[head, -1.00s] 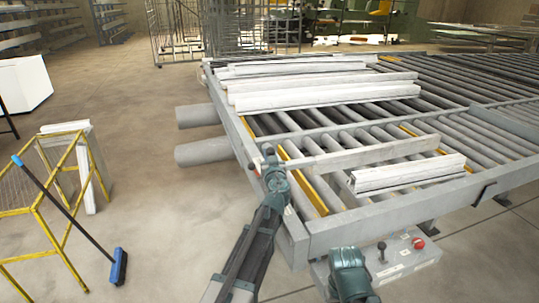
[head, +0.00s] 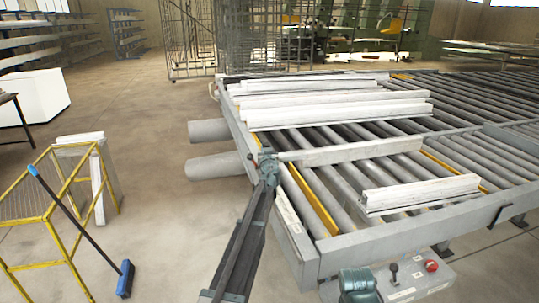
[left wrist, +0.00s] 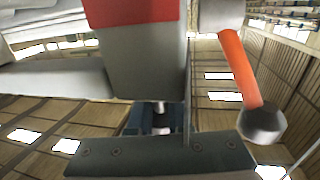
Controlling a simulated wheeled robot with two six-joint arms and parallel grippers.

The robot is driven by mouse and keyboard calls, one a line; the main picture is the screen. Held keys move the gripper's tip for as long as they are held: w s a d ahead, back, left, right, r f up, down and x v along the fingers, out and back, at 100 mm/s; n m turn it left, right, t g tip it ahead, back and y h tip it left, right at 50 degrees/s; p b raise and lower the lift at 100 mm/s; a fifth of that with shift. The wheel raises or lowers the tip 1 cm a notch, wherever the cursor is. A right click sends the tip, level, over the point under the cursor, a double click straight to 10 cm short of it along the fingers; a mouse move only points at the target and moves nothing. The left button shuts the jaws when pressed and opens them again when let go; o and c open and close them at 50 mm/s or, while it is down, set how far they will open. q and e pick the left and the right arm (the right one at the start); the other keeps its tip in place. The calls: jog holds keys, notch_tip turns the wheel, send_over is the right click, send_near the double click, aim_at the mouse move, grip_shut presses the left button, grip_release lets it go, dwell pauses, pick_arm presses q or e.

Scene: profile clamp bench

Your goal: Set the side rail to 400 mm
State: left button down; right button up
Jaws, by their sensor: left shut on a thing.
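The side rail, a long pale bar (head: 350,151), lies across the rollers of the bench, with its left end by the bench's left frame. My left gripper (head: 266,160) is at that left end and is shut, seemingly on the rail's end fitting. In the left wrist view a grey block with a red top (left wrist: 145,55) fills the middle, and an orange lever (left wrist: 239,68) with a grey knob stands at its right. The exact grip is hidden there. I cannot read any millimetre scale.
A white profile (head: 420,194) lies on the rollers nearer than the rail. Several white profiles (head: 340,112) lie farther back. A control box (head: 415,286) with a red button is at the front. A yellow-framed stand (head: 70,215) and a blue broom (head: 125,278) stand left on open floor.

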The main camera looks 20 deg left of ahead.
pick_arm(q)
jog(key=shift+w+a+r, duration=0.1)
jog(key=shift+w+a, duration=0.15)
jog(key=shift+w, duration=0.3)
jog(key=c, duration=0.8)
grip_release()
jog(key=shift+r, duration=0.1)
jog(key=shift+c, duration=0.2)
jog(key=shift+s, duration=0.2)
jog(key=v, duration=1.3)
jog(key=shift+s, duration=0.3)
jog(key=shift+d, duration=0.1)
